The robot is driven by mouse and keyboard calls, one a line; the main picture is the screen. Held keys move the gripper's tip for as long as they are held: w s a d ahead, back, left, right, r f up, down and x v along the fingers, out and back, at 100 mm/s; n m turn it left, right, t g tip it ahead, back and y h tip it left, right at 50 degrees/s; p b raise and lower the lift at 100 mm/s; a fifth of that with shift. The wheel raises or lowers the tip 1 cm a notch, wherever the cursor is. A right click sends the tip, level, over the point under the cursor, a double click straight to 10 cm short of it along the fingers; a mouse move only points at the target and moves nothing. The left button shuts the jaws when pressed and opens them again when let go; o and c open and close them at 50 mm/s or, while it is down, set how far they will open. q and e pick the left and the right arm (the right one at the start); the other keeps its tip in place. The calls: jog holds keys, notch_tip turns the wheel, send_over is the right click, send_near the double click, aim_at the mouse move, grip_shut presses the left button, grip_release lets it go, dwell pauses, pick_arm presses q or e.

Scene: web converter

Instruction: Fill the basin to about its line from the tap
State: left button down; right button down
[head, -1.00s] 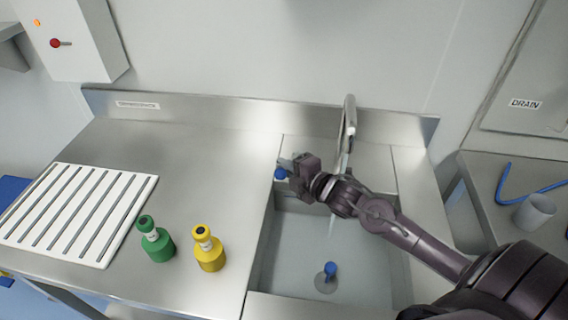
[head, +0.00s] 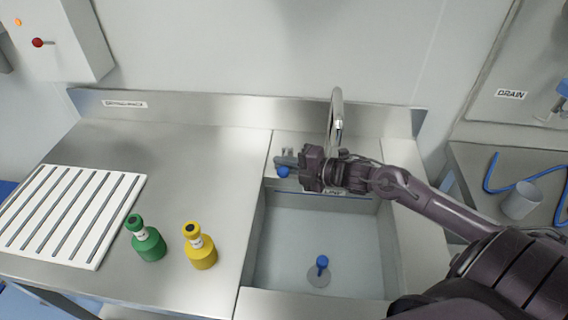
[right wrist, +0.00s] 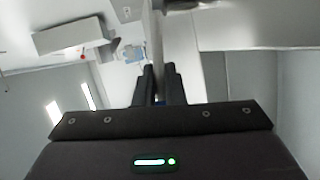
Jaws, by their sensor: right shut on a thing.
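The basin (head: 262,262) is sunk in the steel counter, with a dark line and a small label on its back wall (head: 350,192). A blue-knobbed plug (head: 322,262) stands on the basin floor. The curved steel tap (head: 336,112) rises behind the basin; its outlet is hidden behind my right arm. My right gripper (head: 290,161) is at the tap's lever with the blue knob (head: 283,172), left of the spout, and is shut on it. The fingers (right wrist: 159,85) also show closed in the right wrist view. No stream shows below my arm. The water level is hard to tell. My left gripper is out of view.
A green bottle (head: 147,243) and a yellow bottle (head: 200,250) stand on the counter left of the basin. A white slatted rack (head: 70,208) lies farther left. A grey cup (head: 520,201) and blue hose (head: 492,180) are on the right-hand counter.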

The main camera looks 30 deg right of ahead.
jog(key=c, duration=1.5)
grip_release()
jog(key=shift+s+d, duration=0.1)
jog(key=shift+v, duration=3.8)
